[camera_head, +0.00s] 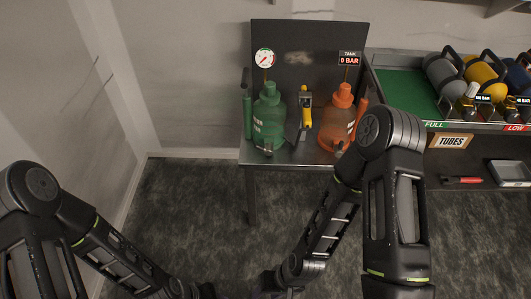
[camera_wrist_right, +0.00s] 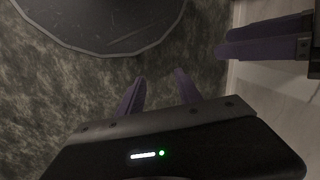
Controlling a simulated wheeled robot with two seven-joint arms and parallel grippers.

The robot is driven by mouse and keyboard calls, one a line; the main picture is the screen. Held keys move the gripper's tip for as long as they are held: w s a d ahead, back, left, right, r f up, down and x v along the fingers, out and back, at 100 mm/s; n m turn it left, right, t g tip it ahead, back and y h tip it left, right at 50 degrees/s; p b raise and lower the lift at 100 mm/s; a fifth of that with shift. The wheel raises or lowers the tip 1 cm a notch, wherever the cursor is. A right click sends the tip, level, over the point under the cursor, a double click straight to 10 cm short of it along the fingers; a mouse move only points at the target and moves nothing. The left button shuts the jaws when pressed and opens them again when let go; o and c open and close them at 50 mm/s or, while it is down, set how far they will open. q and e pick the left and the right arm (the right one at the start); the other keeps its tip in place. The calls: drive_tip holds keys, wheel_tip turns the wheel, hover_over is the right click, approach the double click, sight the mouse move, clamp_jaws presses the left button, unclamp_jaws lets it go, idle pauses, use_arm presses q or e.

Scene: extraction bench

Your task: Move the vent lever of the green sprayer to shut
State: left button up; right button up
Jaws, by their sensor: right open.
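The green sprayer (camera_head: 268,120) stands upright on the left part of a small metal bench, with a round dial gauge (camera_head: 265,58) above it. Small dark fittings (camera_head: 267,149) show at its front foot; I cannot tell which part is the vent lever or how it is set. My right gripper (camera_wrist_right: 158,90) is open and empty over the floor, well below and in front of the bench. What looks like my left gripper (camera_wrist_right: 265,38) shows at the right of the wrist view, its fingers close together; in the head view it is mostly cut off.
An orange sprayer (camera_head: 338,118) under a "0 BAR" sign (camera_head: 349,58) stands at the bench's right, with a yellow-and-black tool (camera_head: 305,110) between. My right arm passes before the bench's right corner. A green-lined tray (camera_head: 403,95) holds several cylinders at right. The floor (camera_head: 190,210) is clear.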

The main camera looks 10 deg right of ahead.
drive_tip(key=shift+f, duration=0.1)
idle(0.3)
